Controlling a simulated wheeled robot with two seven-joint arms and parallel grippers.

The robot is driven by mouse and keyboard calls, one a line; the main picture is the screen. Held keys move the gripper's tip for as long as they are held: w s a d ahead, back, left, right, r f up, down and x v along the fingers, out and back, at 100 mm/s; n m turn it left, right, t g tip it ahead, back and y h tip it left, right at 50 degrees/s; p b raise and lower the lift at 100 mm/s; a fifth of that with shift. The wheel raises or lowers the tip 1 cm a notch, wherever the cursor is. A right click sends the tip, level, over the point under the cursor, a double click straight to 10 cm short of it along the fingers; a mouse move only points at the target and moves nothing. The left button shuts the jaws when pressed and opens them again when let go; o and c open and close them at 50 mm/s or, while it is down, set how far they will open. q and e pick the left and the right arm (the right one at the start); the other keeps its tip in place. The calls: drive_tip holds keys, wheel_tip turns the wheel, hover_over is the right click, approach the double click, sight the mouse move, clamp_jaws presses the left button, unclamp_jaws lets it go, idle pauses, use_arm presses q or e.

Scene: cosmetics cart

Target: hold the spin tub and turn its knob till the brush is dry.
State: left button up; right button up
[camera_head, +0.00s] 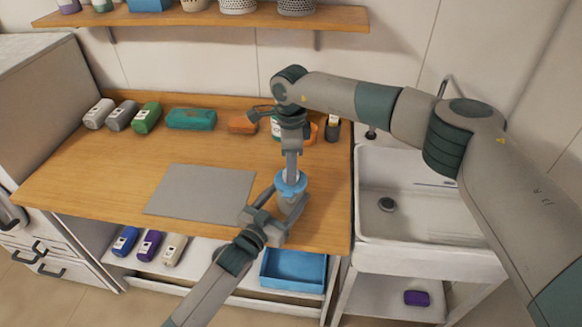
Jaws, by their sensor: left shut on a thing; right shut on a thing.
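The spin tub (290,201) stands on the right part of the wooden counter, with a blue top (291,184) and a pale body. My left gripper (279,212) comes in from the front and is shut on the tub's body. My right gripper (292,172) points down from above and is shut on the knob at the tub's top, which it mostly hides. The brush cannot be made out.
A grey mat (200,190) lies left of the tub. A white sink (425,195) is at right. A blue tray (293,270) sits on the shelf below. A wall shelf (200,17) runs above.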

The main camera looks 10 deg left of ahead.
drive_tip(key=shift+w+n, duration=0.1)
drive_tip(key=shift+n, duration=1.1)
drive_tip(key=o, duration=1.1)
drive_tip(key=shift+r, duration=0.1)
wheel_tip(320, 180, up, 12)
drive_tip(key=shift+f, duration=0.1)
